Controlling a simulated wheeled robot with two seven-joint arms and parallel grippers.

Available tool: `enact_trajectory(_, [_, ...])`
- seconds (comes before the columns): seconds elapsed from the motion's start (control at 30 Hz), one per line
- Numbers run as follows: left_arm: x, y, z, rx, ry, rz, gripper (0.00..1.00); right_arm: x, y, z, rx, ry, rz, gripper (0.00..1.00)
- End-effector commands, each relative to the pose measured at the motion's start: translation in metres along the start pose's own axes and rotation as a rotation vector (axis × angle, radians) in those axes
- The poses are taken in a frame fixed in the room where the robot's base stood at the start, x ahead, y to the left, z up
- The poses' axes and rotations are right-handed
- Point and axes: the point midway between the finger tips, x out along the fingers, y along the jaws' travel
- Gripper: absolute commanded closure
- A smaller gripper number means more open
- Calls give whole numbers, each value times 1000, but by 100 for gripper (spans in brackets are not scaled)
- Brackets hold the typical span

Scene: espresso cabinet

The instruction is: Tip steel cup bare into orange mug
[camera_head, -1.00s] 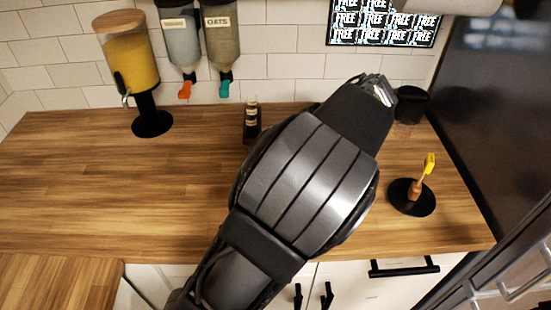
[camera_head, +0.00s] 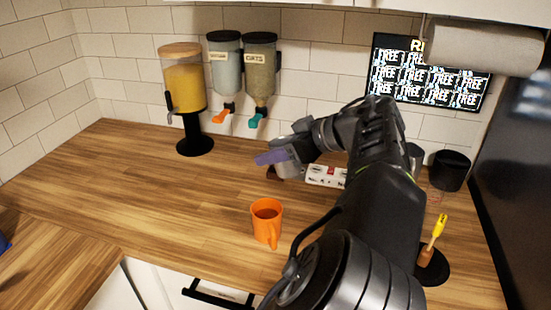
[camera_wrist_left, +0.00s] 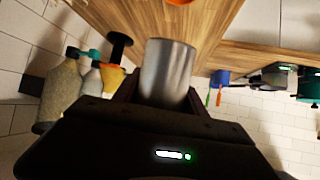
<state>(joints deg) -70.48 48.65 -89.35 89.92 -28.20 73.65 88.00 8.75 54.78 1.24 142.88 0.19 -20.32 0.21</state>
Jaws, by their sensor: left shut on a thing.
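The orange mug (camera_head: 266,222) stands upright on the wooden counter, with its handle toward the front. Its edge also shows at the top of the left wrist view (camera_wrist_left: 179,2). My left gripper (camera_head: 283,157) is shut on the steel cup (camera_wrist_left: 167,72) and holds it behind and slightly right of the mug, apart from it. In the head view the cup (camera_head: 287,171) is mostly hidden by the gripper fingers, so its tilt and inside are hard to tell. My right gripper is not in view.
A juice dispenser (camera_head: 186,95) stands at the back left, beside two wall dispensers (camera_head: 226,70). A small white box (camera_head: 325,176) lies behind my arm. A dark canister (camera_head: 450,170) and a yellow-handled brush (camera_head: 438,232) are at the right.

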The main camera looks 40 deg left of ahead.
Motion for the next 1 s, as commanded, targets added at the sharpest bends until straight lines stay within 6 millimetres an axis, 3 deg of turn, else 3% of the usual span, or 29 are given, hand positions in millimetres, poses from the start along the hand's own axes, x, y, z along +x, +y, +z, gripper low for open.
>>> enact_trajectory(0.43, [0, 0, -1, -1, 29, 1, 100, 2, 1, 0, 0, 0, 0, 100])
enact_trajectory(0.8, [-5, 0, -18, 1, 238, 1, 100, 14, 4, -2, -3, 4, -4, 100])
enact_trajectory(1.0, [-7, 0, -21, 0, 263, 2, 100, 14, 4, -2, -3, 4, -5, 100])
